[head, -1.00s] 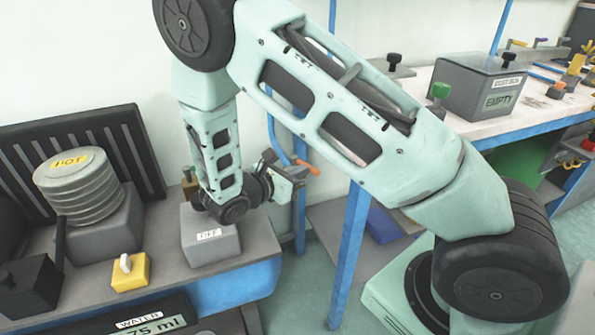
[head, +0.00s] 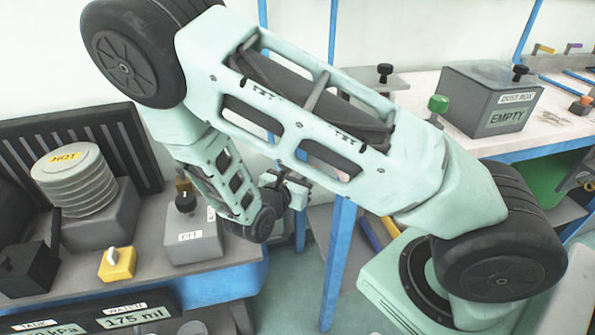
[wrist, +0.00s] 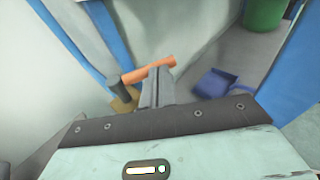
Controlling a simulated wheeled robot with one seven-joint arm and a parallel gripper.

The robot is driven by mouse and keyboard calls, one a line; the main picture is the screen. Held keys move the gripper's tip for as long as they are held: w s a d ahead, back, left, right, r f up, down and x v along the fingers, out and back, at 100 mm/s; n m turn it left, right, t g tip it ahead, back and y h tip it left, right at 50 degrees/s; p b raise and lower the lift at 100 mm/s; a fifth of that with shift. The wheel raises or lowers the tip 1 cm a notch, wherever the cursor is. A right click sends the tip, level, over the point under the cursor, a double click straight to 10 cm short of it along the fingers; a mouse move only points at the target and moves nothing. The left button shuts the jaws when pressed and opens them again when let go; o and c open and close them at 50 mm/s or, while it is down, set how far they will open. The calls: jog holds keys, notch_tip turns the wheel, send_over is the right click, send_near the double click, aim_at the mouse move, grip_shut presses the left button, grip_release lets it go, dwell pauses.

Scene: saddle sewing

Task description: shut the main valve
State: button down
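An orange lever handle (wrist: 140,73), which looks like the main valve's, shows in the wrist view. A brass-coloured part (wrist: 126,101) and a dark cylinder (wrist: 118,86) are beside its left end. My gripper (wrist: 157,72) has its fingers close together, with nothing visible between them. Its fingertips overlap the right part of the handle in the picture; I cannot tell whether they touch it. In the head view my gripper (head: 292,187) is small, beyond the bench's right end, and my arm hides the handle.
A left bench (head: 225,275) holds a grey box with a black knob (head: 195,240), a yellow switch box (head: 117,264) and a round stack labelled HOT (head: 75,180). Blue table legs (head: 338,260) stand close to my arm. A blue scoop-like thing (wrist: 215,83) lies right of the handle.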

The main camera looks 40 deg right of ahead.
jog(key=shift+r+p+x, duration=0.15)
jog(key=shift+p+x, duration=0.3)
jog(key=shift+x, duration=0.3)
jog(key=shift+r+p+x, duration=0.15)
jog(key=shift+p+x, duration=0.3)
jog(key=shift+x, duration=0.3)
jog(key=shift+s+d, duration=0.1)
jog(key=shift+d, duration=0.2)
